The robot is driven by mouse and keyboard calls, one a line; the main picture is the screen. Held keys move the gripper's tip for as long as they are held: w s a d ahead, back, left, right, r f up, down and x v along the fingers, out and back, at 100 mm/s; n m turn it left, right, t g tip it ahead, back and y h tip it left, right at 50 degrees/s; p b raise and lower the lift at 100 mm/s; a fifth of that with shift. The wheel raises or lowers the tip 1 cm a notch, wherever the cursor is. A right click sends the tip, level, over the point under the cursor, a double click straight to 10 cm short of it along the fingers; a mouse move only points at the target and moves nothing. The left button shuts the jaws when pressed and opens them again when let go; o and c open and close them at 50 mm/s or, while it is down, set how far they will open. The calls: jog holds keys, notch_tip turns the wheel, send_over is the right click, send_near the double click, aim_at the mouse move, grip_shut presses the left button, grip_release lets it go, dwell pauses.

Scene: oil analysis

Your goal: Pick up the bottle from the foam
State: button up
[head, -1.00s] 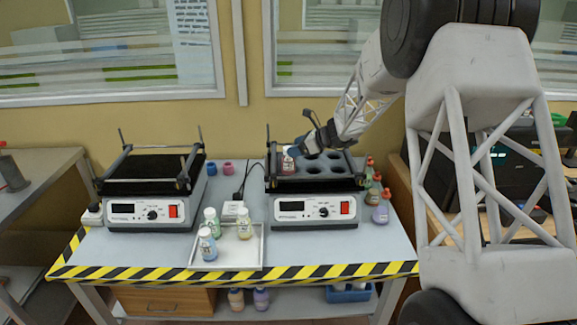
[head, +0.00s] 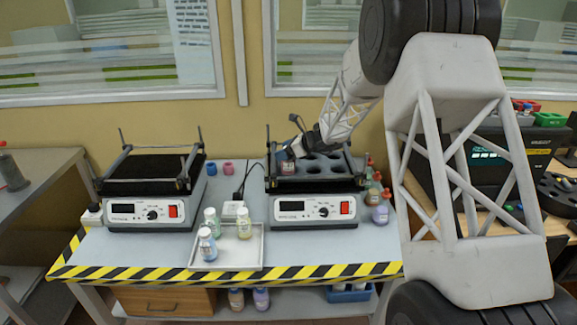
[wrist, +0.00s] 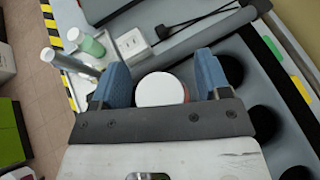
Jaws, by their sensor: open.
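A bottle (head: 287,168) with a reddish-brown body sits in the front left hole of the foam (head: 316,184) on the right-hand shaker. In the wrist view the bottle's round white cap (wrist: 160,90) shows between the blue fingers of my gripper (wrist: 163,85). The fingers stand apart, one on each side of the cap, with a gap at least on the left. In the head view my gripper (head: 283,156) is at the bottle and partly covers its top. The other foam holes in view look empty.
A white tray (head: 256,262) with several capped bottles (head: 208,244) stands in front, between the two shakers. A second shaker (head: 150,188) with a black top is at left. More bottles (head: 381,209) stand right of the right-hand shaker. Metal rods rise at the shaker corners.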

jog(key=shift+c, duration=0.5)
grip_shut()
